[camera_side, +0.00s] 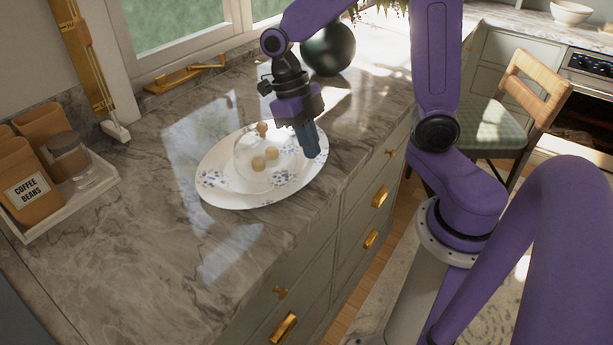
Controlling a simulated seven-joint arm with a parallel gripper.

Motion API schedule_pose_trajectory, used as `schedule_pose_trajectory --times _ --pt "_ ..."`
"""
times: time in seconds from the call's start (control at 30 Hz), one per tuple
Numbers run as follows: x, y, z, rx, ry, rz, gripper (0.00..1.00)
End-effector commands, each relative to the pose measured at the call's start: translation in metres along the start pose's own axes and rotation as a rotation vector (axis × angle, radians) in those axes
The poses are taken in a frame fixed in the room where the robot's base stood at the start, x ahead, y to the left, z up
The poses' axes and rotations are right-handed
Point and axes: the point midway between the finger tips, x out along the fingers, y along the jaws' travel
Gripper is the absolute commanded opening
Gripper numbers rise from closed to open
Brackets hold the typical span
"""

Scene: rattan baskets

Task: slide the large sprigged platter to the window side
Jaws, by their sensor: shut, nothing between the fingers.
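The large sprigged platter (288,184) is a white oval with blue sprigs, lying flat on the marble counter near its front edge. My gripper (311,154) is shut and empty, pointing down at the platter's right side. Its fingertips overlap the platter's rim in the picture; I cannot tell whether they touch it. The window (180,28) is at the back, behind the counter.
A white tray (75,204) with brown canisters and a glass jar stands at the left. A dark round vase (328,50) stands at the back, beyond my gripper. Bare marble (165,150) lies between platter and window. The counter's front edge is close to the platter.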

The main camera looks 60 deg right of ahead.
Motion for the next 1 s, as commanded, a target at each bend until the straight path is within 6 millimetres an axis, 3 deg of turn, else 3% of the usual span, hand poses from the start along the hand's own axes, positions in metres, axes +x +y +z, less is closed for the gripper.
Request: schedule_pose_trajectory --times 0.27,0.7,1.0 --pt "0.021 -0.001 0.001 -0.023 0.008 0.000 0.00" --pt "0.102 -0.001 -0.001 -0.021 0.011 -0.002 0.00" --pt "0.089 0.001 0.033 -0.021 0.002 0.003 0.00"
